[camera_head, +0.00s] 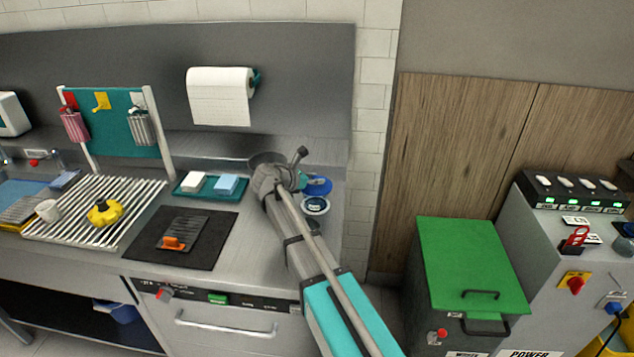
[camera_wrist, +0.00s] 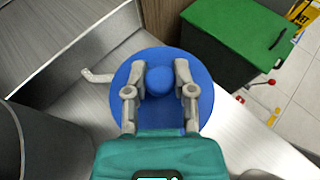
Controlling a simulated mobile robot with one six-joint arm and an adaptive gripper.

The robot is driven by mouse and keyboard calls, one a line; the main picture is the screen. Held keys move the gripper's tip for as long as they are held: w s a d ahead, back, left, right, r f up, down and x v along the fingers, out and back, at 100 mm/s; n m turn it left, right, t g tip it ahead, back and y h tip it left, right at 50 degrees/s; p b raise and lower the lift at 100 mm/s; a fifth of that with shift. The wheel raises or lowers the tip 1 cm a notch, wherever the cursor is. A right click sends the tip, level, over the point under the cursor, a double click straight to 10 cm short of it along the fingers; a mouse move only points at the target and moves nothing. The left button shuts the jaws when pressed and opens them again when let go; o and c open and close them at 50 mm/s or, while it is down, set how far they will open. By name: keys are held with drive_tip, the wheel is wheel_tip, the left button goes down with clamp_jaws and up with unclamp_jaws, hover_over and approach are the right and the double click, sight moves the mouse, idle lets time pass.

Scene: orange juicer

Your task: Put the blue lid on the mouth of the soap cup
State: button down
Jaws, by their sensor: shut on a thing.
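The blue lid (camera_wrist: 205,105) is a round disc with a ball-shaped knob (camera_wrist: 160,80) on top. My gripper (camera_wrist: 160,72) is shut on the knob, one finger on each side. In the head view the lid (camera_head: 319,186) is above the right end of the counter, at the teal tip of my gripper (camera_head: 304,180). A small round white-rimmed vessel with a dark blue inside (camera_head: 316,206), probably the soap cup, stands just in front of the lid in the picture. In the wrist view the lid hides what lies below it, and I cannot make out the cup's mouth there.
A dark grey round pot (camera_head: 262,158) stands left of the lid, partly behind my arm. A teal tray (camera_head: 207,194) with sponges and a black mat (camera_head: 160,256) lie further left. A green-topped bin (camera_head: 470,255) stands right of the counter's end.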

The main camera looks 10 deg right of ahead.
drive_tip(key=shift+f+b, duration=0.45)
drive_tip(key=shift+b, duration=0.05)
drive_tip(key=shift+c, duration=2.2)
unclamp_jaws()
drive_tip(key=shift+r, duration=0.1)
drive_tip(key=shift+r+p, duration=0.6)
drive_tip(key=shift+p, duration=0.1)
drive_tip(key=p+v, duration=0.4)
drive_tip(key=v, duration=0.8)
drive_tip(key=shift+f, duration=0.25)
